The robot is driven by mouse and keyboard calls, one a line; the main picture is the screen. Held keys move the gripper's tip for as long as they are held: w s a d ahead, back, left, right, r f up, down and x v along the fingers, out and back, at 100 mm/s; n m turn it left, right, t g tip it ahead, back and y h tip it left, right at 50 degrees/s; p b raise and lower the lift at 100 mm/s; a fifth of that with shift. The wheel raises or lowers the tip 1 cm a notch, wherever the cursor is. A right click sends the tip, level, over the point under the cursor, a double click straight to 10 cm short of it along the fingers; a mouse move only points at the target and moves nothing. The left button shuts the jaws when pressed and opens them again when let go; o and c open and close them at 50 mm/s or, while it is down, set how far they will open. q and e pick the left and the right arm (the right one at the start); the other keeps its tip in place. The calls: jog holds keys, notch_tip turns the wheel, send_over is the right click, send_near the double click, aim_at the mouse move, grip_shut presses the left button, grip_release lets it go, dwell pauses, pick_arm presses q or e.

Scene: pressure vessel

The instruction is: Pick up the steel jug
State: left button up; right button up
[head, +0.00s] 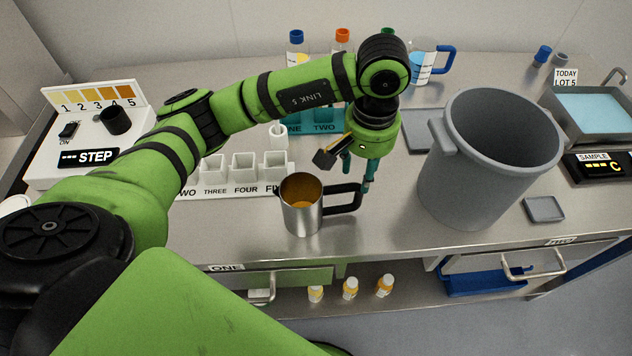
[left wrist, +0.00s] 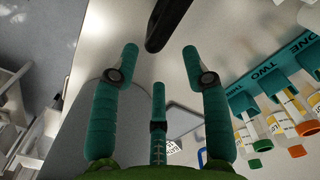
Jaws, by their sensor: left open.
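The steel jug (head: 303,219) stands upright on the steel bench, with an amber content inside and a black handle (head: 343,199) pointing right. My left gripper (head: 364,180) points down at the handle's outer end, its teal fingers just behind or beside it. In the left wrist view the fingers (left wrist: 160,58) are spread and nothing is between them. A black curved piece (left wrist: 168,22), which looks like the handle, lies just beyond the fingertips. I cannot tell whether a finger touches it. My right gripper is in neither view.
A large grey bin (head: 480,170) stands close right of my left gripper. A white numbered rack (head: 232,180) is behind and left of the jug. A teal rack (head: 308,122) and a blue-handled jug (head: 424,64) stand farther back. The bench front is clear.

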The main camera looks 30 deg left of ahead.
aim_at(360, 186)
pick_arm(q)
jog(key=f+p, duration=0.1)
jog(key=s+f+p, duration=0.1)
jog(key=f+p, duration=0.1)
jog(key=shift+s+d+f, duration=0.15)
jog(key=shift+s+d, duration=0.15)
jog(key=f, duration=0.1)
jog(key=f+p, duration=0.1)
jog(key=shift+w+f, duration=0.2)
jog(key=shift+f, duration=0.15)
jog(key=shift+w+f, duration=0.1)
jog(key=shift+f, duration=0.35)
jog(key=shift+c, duration=0.4)
grip_shut()
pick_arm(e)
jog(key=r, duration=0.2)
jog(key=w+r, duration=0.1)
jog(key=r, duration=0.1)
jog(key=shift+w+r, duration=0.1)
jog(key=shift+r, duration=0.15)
